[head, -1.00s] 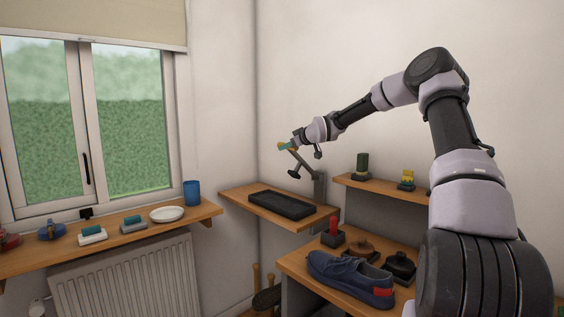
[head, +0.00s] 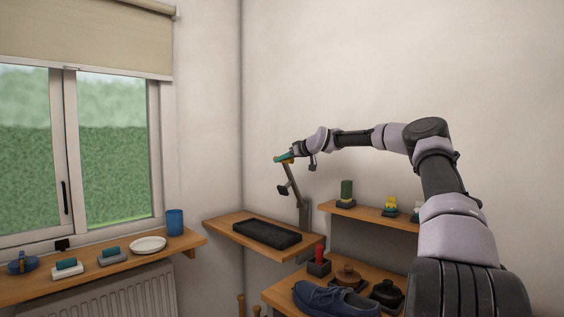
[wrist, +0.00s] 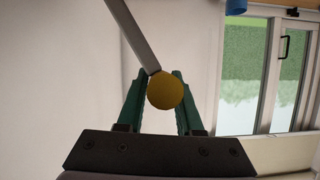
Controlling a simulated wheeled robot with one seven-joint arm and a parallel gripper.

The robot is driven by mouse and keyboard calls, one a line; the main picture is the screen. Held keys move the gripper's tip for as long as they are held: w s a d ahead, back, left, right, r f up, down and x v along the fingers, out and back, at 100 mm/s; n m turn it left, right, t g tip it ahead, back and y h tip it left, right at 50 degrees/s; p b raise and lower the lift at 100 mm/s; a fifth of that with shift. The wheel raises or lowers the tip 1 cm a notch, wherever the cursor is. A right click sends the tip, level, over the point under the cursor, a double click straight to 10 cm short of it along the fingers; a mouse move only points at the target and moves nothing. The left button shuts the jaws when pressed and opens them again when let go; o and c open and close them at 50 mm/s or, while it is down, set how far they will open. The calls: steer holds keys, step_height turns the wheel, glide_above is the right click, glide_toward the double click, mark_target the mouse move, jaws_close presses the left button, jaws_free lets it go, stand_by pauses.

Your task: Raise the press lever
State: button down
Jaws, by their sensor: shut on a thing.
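The press lever (head: 292,184) is a grey bar rising steeply from a post (head: 304,216) at the right end of the wooden shelf with the black tray. A dark press head (head: 282,190) hangs from the bar, well above the tray. My gripper (head: 284,158) is at the lever's upper end. In the wrist view, the green fingers of my gripper (wrist: 164,98) are shut on the lever's yellow knob (wrist: 165,91), and the grey lever bar (wrist: 134,35) runs away from it to the upper left.
The black tray (head: 267,234) lies empty below. On the window sill, a blue cup (head: 175,222) and a white plate (head: 148,245) stand at left. A blue shoe (head: 334,299) is on the lower bench at right. The air around the lever is clear.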

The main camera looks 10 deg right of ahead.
steer(key=shift+d+f, duration=0.15)
steer(key=shift+d, duration=0.05)
steer(key=c, duration=0.6)
jaws_free()
steer(key=shift+w, duration=0.15)
steer(key=v, duration=1)
steer(key=shift+s+r, duration=0.25)
steer(key=shift+s, duration=0.1)
steer(key=shift+d, duration=0.2)
